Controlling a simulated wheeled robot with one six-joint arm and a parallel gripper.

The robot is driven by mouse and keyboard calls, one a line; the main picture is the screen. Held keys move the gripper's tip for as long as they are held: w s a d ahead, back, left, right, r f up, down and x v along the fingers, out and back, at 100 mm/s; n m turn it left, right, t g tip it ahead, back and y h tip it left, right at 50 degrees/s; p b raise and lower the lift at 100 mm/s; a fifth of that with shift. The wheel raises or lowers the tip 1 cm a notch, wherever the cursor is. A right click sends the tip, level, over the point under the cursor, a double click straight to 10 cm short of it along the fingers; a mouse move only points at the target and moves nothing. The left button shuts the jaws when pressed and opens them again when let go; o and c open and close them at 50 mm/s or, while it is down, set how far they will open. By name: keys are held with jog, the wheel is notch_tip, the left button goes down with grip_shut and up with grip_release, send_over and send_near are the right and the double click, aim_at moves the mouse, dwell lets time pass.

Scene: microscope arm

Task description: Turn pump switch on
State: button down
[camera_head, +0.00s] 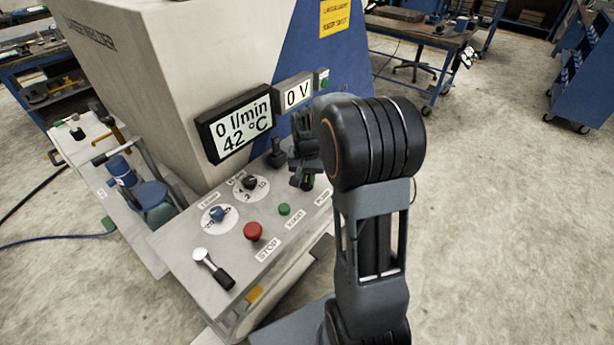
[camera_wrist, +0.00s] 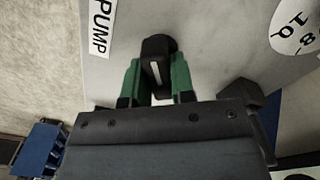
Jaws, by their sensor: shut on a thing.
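The pump switch (camera_wrist: 158,46) is a black knob with a white line, beside the PUMP label (camera_wrist: 101,28) in the wrist view. The white line runs nearly up and down in that view, slightly tilted. My gripper (camera_wrist: 156,76) has its green-padded fingers on both sides of the knob, shut on it. In the head view my gripper (camera_head: 304,176) is at the far right end of the control panel (camera_head: 185,245) and hides the switch. The black display (camera_head: 238,126) reads 0 l/min and 42 °C.
A smaller display (camera_head: 297,93) reads 0 V. On the panel are a red STOP button (camera_head: 253,231), a green button (camera_head: 284,209), a blue dial knob (camera_head: 217,213), a black dial knob (camera_head: 250,182) and a lever (camera_head: 214,268). Open floor lies to the right.

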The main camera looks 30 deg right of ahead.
aim_at(307, 175)
jog(key=m, duration=0.6)
jog(key=shift+m, duration=0.4)
dwell(0.4)
jog(key=c, duration=1)
grip_release()
jog(key=shift+o, duration=0.2)
jog(key=shift+r, duration=0.1)
notch_tip(307, 175, up, 14)
